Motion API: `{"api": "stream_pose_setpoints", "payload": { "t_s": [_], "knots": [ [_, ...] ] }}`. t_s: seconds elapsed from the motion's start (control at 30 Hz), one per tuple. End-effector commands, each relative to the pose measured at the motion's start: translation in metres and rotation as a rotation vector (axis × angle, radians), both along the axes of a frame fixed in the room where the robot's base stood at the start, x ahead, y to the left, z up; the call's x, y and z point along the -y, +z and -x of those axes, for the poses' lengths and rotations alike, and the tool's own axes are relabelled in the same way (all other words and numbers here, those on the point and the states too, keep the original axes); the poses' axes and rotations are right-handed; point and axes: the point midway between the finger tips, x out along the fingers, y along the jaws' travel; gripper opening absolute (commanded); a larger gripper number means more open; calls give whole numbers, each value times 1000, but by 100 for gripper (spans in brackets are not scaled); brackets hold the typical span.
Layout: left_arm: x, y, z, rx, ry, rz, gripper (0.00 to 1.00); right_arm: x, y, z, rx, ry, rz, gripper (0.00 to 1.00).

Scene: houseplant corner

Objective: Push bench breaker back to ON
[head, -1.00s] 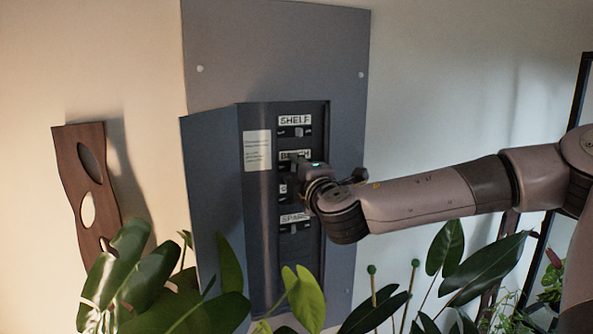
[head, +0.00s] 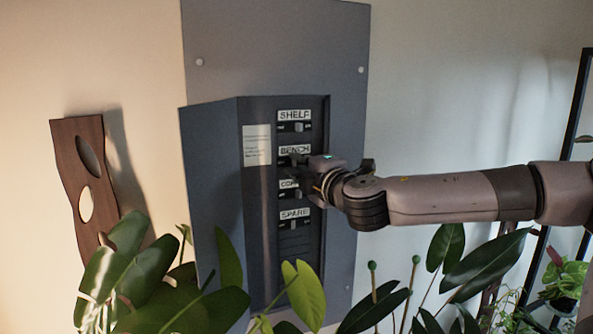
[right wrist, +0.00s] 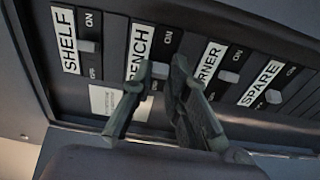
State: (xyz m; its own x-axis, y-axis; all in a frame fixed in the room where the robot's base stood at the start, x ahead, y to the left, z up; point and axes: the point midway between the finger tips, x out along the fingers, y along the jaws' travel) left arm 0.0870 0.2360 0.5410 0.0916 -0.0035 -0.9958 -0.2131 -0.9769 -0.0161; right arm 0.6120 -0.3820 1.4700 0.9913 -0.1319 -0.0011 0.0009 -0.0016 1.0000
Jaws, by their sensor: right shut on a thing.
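The bench breaker (right wrist: 158,71) shows in the right wrist view as a pale toggle beside the BENCH label (right wrist: 140,50), with ON printed above it in that picture. My right gripper (right wrist: 161,68) has its two fingertips on either side of this toggle and is shut on it. The fingers partly hide the toggle and its OFF end, so I cannot tell its exact setting. In the head view, the right gripper (head: 306,166) reaches into the panel from the right, just below the BENCH label (head: 295,150). My left gripper is not in view.
The shelf breaker (right wrist: 87,46), corner breaker (right wrist: 229,76) and spare breaker (right wrist: 273,97) sit close by in the same row. The open panel door (head: 212,200) stands out on the left. Plant leaves (head: 305,292) rise in front of the panel's lower part.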

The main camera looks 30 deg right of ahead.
Motion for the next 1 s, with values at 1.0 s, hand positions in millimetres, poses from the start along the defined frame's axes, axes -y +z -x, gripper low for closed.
{"api": "stream_pose_setpoints", "payload": {
  "t_s": [1.0],
  "knots": [
    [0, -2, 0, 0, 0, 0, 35, 4, 0, 1, 1, 108, 2, 35]
  ]
}}
